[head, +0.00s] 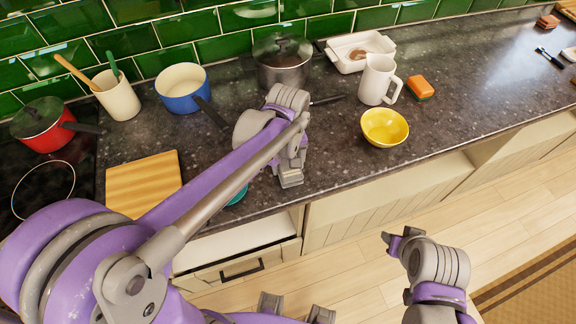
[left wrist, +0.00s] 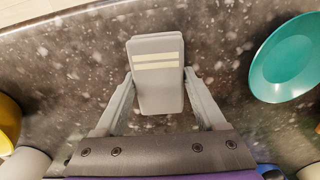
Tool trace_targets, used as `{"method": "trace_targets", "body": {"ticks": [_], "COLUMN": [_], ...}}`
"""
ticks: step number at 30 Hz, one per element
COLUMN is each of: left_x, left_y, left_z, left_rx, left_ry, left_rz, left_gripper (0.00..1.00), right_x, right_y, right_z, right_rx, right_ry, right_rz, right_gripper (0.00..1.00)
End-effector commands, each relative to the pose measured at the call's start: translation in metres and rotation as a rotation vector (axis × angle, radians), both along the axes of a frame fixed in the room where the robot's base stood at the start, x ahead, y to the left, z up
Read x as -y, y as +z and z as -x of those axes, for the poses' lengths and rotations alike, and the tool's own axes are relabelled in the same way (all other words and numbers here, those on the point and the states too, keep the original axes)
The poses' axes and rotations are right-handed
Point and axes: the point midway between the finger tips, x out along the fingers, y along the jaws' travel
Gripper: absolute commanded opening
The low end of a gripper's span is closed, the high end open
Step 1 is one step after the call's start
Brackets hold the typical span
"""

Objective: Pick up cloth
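A small grey folded piece with two cream stripes, which I take to be the cloth, (left wrist: 156,90) is between the fingers of my left gripper (left wrist: 158,82) in the left wrist view. The fingers lie along its left and right sides, close against it. Whether they press on it is unclear. In the head view my left gripper (head: 292,166) is low at the front part of the counter, with the cloth's grey end (head: 291,179) showing at its tip. My right gripper (head: 392,241) is in front of the counter, away from the cloth; its finger gap is unclear.
A teal bowl (left wrist: 290,60) stands right of the cloth in the wrist view. A lidded pot (head: 284,72) stands behind. The counter (head: 345,165) is clear before the yellow bowl.

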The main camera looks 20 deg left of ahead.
Motion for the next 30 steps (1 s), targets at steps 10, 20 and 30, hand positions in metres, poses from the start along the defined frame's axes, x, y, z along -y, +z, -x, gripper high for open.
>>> {"method": "trace_targets", "body": {"ticks": [10,20,30], "left_x": [0.000,0.000,0.000], "left_y": [0.000,0.022,0.086], "left_z": [0.000,0.000,0.000], "left_rx": [0.000,0.000,0.000], "left_ry": [0.000,0.000,0.000], "left_rz": [0.000,0.000,0.000], "left_gripper": [0.16,0.16,0.16], "right_x": [0.000,0.000,0.000], "right_y": [0.000,0.002,0.008], "right_z": [0.000,-0.001,-0.003], "right_rx": [0.000,0.002,0.006], "right_ry": [0.000,0.000,0.000], "right_rz": [0.000,0.000,0.000], "right_gripper": [0.45,0.45,0.45]}}
